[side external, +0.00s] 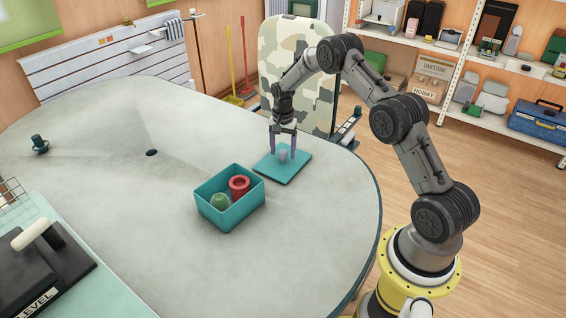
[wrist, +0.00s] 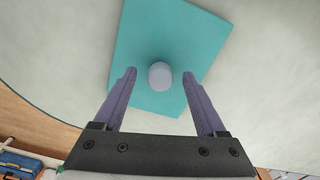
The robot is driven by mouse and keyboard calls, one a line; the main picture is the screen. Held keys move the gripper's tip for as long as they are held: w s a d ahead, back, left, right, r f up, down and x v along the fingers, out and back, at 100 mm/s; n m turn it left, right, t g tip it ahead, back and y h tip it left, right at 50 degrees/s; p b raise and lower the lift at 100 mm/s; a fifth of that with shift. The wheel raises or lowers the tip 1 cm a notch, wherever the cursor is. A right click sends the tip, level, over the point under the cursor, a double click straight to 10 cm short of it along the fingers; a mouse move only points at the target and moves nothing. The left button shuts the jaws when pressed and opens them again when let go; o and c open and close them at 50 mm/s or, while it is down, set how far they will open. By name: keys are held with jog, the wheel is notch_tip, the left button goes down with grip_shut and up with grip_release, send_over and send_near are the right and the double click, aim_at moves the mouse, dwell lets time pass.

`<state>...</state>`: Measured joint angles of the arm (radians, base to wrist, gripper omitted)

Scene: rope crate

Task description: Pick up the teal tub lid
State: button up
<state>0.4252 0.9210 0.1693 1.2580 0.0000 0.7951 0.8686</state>
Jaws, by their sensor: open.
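The teal tub lid (side external: 291,168) lies flat on the grey table, to the right of and behind the teal tub (side external: 232,213). A pale lavender-grey knob (side external: 283,155) stands at the middle of the lid. My gripper (side external: 283,156) is open over the lid, with one purple finger on each side of the knob. In the wrist view the lid (wrist: 199,35) fills the upper middle, and the knob (wrist: 160,76) sits between the fingertips of my gripper (wrist: 160,74), with a gap on both sides. Whether the fingertips touch the lid is unclear.
The tub holds a red ring-shaped piece (side external: 239,184) and a green piece (side external: 220,201). A dark knobbed object (side external: 39,143) stands far left. A black press-like device (side external: 45,265) stands front left.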

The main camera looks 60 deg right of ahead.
jog(key=shift+f, duration=0.7)
grip_shut()
